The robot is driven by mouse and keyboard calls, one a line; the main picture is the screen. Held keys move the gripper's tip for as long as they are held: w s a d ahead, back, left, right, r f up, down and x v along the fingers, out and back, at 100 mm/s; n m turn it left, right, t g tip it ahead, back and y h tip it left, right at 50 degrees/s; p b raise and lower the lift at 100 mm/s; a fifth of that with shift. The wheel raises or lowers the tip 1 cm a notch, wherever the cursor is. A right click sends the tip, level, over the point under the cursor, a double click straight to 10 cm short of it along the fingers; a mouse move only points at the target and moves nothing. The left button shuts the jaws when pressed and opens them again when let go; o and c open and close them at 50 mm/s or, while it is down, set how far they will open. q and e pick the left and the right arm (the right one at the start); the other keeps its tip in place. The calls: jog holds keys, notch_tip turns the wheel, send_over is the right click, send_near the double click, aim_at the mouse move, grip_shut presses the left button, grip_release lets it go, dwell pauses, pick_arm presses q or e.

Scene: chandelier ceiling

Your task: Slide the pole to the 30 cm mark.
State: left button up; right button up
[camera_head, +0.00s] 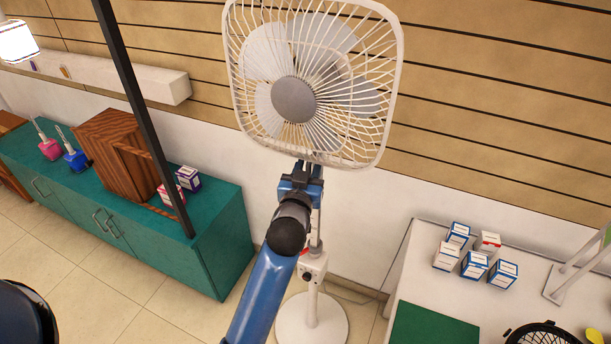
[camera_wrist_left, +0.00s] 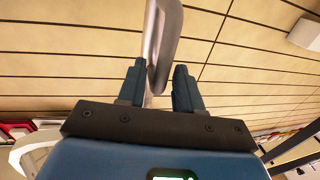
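A white pedestal fan (camera_head: 295,100) stands in the middle of the head view on a round base (camera_head: 312,322). Its upright pole (camera_head: 317,222) is partly hidden by my left arm. My left gripper (camera_head: 302,178) is at the pole's upper part, just below the fan cage. In the left wrist view, the grey pole (camera_wrist_left: 163,45) runs down between the two blue fingers of the gripper (camera_wrist_left: 158,88). The fingers are apart, with a visible gap on the pole's right side. No 30 cm mark is readable. My right gripper is not in view.
A green cabinet (camera_head: 222,245) with a wooden box (camera_head: 112,150) stands left. A dark slanting bar (camera_head: 140,105) crosses in front of it. A white table (camera_head: 420,255) with several small boxes (camera_head: 474,265) and a green mat (camera_head: 432,328) is right. Tiled floor lies between.

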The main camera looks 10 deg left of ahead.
pick_arm(q)
jog(key=s+b, duration=0.3)
jog(key=s, duration=0.7)
jog(key=shift+s, duration=0.35)
jog(key=s+a+f, duration=0.4)
jog(key=s+f, duration=0.4)
jog(key=s, duration=0.4)
jog(key=s+a+f, duration=0.4)
jog(key=s+f, duration=0.4)
jog(key=s, duration=0.5)
jog(key=shift+a, duration=0.25)
dwell(0.7)
